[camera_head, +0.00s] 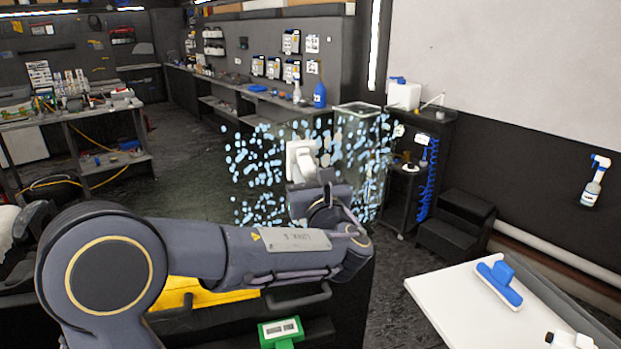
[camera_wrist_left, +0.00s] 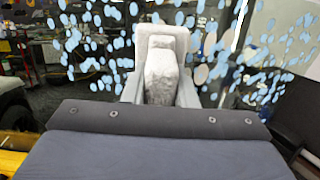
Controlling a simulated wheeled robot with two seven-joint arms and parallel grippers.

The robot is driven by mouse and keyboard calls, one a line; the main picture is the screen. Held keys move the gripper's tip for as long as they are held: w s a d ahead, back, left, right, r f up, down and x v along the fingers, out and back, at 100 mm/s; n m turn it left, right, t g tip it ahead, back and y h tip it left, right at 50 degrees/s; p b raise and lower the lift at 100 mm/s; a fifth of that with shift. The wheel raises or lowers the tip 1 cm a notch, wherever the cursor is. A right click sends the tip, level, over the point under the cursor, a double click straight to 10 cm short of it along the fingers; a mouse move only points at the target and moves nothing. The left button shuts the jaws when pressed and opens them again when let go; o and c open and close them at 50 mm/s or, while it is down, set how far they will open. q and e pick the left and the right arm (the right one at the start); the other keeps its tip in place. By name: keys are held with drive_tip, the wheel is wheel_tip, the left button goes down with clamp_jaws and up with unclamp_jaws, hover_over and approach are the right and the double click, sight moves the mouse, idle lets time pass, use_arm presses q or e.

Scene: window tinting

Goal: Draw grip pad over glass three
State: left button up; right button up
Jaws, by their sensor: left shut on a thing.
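The glass pane (camera_head: 262,155) stands upright and clear ahead, speckled with pale blue drops. In the head view my left arm comes in from the left, and its gripper (camera_head: 303,160) is in front of the pane. It is shut on a white pad (camera_head: 297,149). In the left wrist view the pad (camera_wrist_left: 161,45) sits between the fingers of the gripper (camera_wrist_left: 160,85), with the drops behind it. I cannot tell whether the pad touches the glass. My right gripper is not in view.
A white table (camera_head: 465,305) at the lower right holds a blue and white tool (camera_head: 498,284). A black step stool (camera_head: 457,222) stands right of the glass. A spray bottle (camera_head: 594,182) is at the right wall. Workbenches with tools line the back and left.

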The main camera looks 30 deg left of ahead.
use_arm(q)
drive_tip(key=shift+x, duration=0.85)
idle(0.5)
drive_tip(key=shift+d, duration=0.1)
drive_tip(key=w+d+p, duration=0.2)
drive_tip(key=w+d, duration=0.3)
drive_tip(key=w, duration=0.1)
drive_tip(key=shift+d, duration=0.3)
drive_tip(key=shift+r, duration=0.1)
drive_tip(key=shift+b+v, duration=0.8)
drive_tip(key=shift+v, duration=2.1)
drive_tip(key=shift+w, duration=0.15)
